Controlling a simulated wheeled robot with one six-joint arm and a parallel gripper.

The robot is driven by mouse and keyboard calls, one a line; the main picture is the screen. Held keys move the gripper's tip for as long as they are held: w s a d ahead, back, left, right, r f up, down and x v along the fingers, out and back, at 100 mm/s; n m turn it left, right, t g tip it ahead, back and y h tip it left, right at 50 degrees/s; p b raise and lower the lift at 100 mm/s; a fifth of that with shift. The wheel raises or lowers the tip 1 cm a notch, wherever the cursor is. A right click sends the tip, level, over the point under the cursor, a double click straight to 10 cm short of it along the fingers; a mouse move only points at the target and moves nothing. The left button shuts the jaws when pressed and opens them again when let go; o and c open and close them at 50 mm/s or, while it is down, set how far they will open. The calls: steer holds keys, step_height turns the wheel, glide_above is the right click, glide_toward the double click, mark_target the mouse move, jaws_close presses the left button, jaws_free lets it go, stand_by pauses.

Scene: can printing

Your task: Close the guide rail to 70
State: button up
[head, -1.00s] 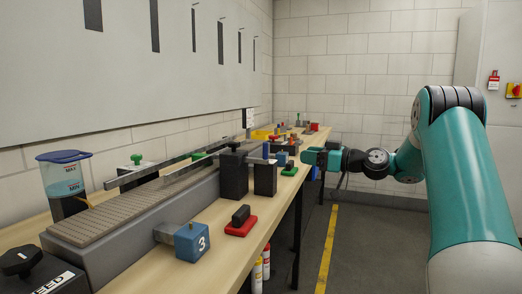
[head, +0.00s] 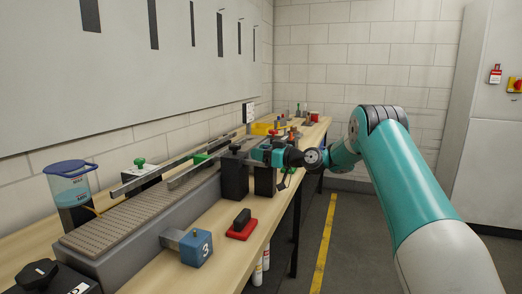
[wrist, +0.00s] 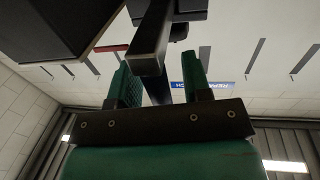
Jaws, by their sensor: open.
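Two metal guide rails run along the grey conveyor (head: 120,228) in the head view: a near rail (head: 192,171) and a far rail (head: 135,184). A black block with a dark knob (head: 235,176) stands at the near rail's far end, with a second black block (head: 264,182) just right of it. My gripper (head: 262,154) is over the second block's top and hides it. In the wrist view my gripper's green fingers (wrist: 160,75) are apart, with a dark square bar (wrist: 150,45) showing between them. I cannot tell whether they touch it. No scale reading is legible.
A blue block marked 3 (head: 196,248) and a red-based black clamp (head: 242,226) sit on the wooden bench (head: 160,262). A blue-lidded jug (head: 70,185) stands at left. More small parts crowd the bench's far end. The floor at right is clear.

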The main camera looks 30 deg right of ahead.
steer(key=shift+w, duration=0.2)
steer(key=shift+c, duration=0.2)
jaws_close()
steer(key=shift+w+a+f+b, duration=0.15)
steer(key=shift+w+a+b, duration=0.2)
steer(key=shift+b, duration=0.35)
steer(key=shift+w+a+b, duration=0.2)
steer(key=shift+w+b, duration=0.05)
steer(key=shift+b, duration=0.05)
steer(key=shift+o, duration=0.2)
jaws_free()
